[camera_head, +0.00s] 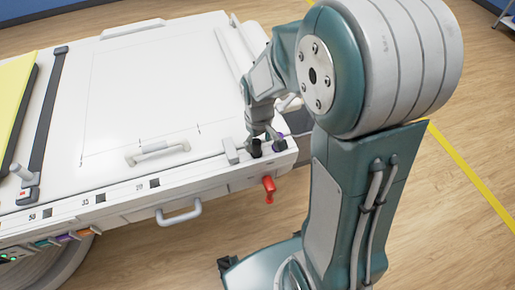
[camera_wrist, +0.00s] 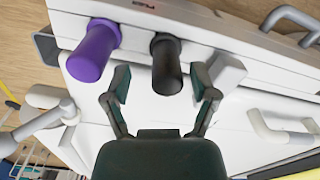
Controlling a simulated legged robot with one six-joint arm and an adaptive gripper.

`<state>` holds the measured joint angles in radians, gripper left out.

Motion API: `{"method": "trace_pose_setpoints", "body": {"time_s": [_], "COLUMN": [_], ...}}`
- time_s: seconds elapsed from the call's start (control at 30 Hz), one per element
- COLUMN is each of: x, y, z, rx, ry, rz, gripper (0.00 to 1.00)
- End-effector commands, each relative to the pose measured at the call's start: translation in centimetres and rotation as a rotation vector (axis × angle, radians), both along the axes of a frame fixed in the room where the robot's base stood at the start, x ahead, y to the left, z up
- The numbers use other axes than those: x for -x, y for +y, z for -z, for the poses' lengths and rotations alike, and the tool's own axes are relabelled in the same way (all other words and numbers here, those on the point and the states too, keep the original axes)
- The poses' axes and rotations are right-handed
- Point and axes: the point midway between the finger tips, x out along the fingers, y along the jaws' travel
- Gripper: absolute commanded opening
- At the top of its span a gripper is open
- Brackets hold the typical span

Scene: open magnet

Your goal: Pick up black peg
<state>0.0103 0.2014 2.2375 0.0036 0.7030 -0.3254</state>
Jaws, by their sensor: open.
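The black peg (camera_wrist: 167,66) stands at the edge of the white table in the wrist view, between a purple peg and a pale grey block. In the head view the black peg (camera_head: 254,147) is at the table's near right corner. My gripper (camera_wrist: 163,85) is open, with one finger on each side of the black peg in the wrist picture. I cannot tell whether either finger touches it. In the head view my gripper (camera_head: 262,135) is over that corner, its fingers small and partly hidden.
The purple peg (camera_wrist: 93,51) stands close beside the left finger. The grey block (camera_wrist: 227,71) is close to the right finger. A white handle (camera_head: 157,152) lies on the white table (camera_head: 130,90). A red knob (camera_head: 269,189) sticks out from the table's side.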

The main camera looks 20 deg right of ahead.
Motion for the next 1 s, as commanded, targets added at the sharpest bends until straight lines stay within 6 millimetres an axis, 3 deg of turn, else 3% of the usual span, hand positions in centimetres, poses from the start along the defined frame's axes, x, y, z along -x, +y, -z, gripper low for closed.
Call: {"method": "trace_pose_setpoints", "body": {"time_s": [0.1,0.33,0.5,1.0], "x": [0.06,0.03,0.02,-0.01], "y": [0.27,0.34,0.25,0.29], "z": [1.07,1.14,1.13,0.57], "rx": [0.003,0.003,0.002,0.003], "ry": [0.002,0.0,-0.001,-0.002], "rz": [-0.001,-0.002,-0.002,-0.001], "gripper": [0.75,0.75,0.0,0.0]}}
